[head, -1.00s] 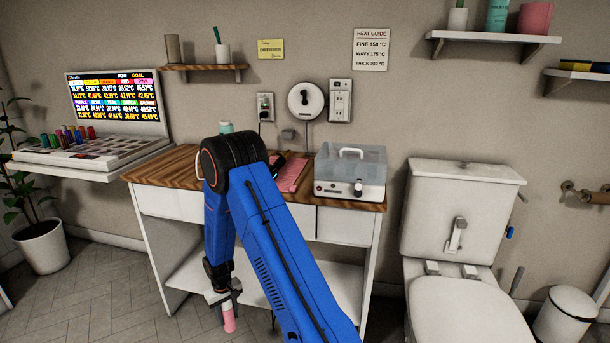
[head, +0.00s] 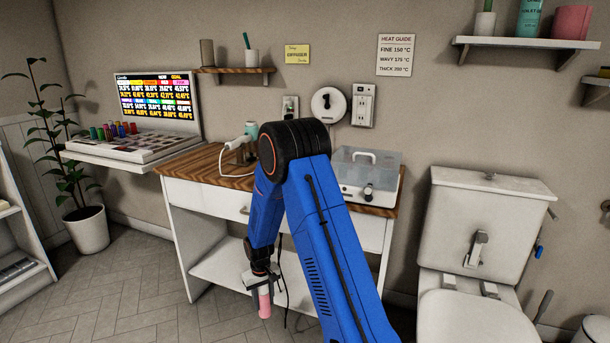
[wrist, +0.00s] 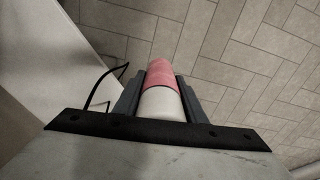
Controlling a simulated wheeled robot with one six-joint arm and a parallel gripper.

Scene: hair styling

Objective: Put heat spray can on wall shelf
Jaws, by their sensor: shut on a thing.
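My gripper (head: 264,286) hangs low in front of the wooden-topped table and is shut on a pink and white can, which I take as the heat spray can (head: 265,305). In the wrist view the can (wrist: 161,75) sits between the two dark fingers, its pink part pointing away over the floor. A small wooden wall shelf (head: 236,85) is above the table, holding a grey cup and a white cup with a green stick. A white wall shelf (head: 530,48) at upper right holds a plant pot, a teal bottle and a pink pot.
The wooden-topped table (head: 205,166) carries a white hair dryer (head: 240,142) and a clear-lidded box (head: 368,175). A toilet (head: 480,240) stands at right. A side shelf with a screen (head: 158,107) and coloured rollers is at left. The floor at front left is clear.

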